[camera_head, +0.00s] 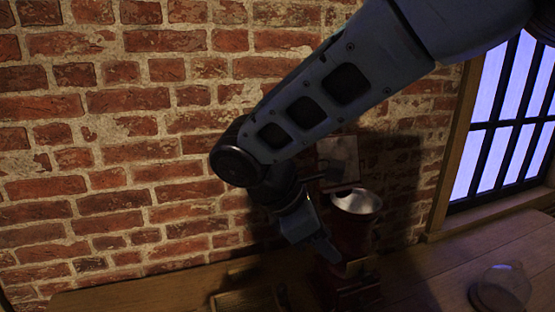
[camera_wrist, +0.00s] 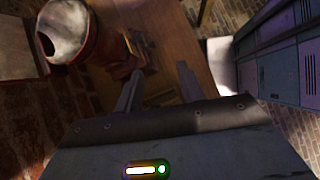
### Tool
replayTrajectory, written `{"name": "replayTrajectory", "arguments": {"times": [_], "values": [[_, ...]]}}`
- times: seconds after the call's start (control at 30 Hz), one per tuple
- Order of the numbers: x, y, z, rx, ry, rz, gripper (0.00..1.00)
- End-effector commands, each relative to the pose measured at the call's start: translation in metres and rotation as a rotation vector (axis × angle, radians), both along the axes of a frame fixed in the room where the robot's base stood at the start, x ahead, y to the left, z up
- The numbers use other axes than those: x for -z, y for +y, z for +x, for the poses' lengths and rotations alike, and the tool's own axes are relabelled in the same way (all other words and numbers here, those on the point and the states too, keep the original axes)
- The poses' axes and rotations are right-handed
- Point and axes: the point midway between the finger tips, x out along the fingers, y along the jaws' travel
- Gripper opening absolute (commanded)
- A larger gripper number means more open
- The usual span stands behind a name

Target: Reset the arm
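My arm reaches in from the upper right of the head view and bends down at its elbow. My gripper (camera_head: 328,252) points down beside a red machine with a metal bowl on top (camera_head: 356,203). In the head view I cannot tell whether they touch. In the wrist view my gripper (camera_wrist: 158,82) has its two fingers spread apart, with nothing held between them. The red machine (camera_wrist: 106,42) shows to the left of the fingers there, its bowl at the upper left.
A wooden table (camera_head: 445,262) runs along the brick wall (camera_head: 120,130). A clear glass jar (camera_head: 502,288) is at the lower right. A barred window (camera_head: 505,115) is at the right. Grey lockers (camera_wrist: 285,68) show at the right of the wrist view.

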Motion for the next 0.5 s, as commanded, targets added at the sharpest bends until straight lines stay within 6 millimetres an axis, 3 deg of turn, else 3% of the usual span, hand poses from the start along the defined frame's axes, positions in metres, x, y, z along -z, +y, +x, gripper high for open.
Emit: {"name": "replayTrajectory", "arguments": {"times": [0.1, 0.3, 0.5], "values": [[0.031, -0.020, -0.058, 0.209, -0.006, 0.231, 0.39], [0.068, -0.041, -0.140, 0.615, -0.069, 0.524, 0.39], [0.089, -0.055, -0.177, 0.887, -0.146, 0.660, 0.39]]}}
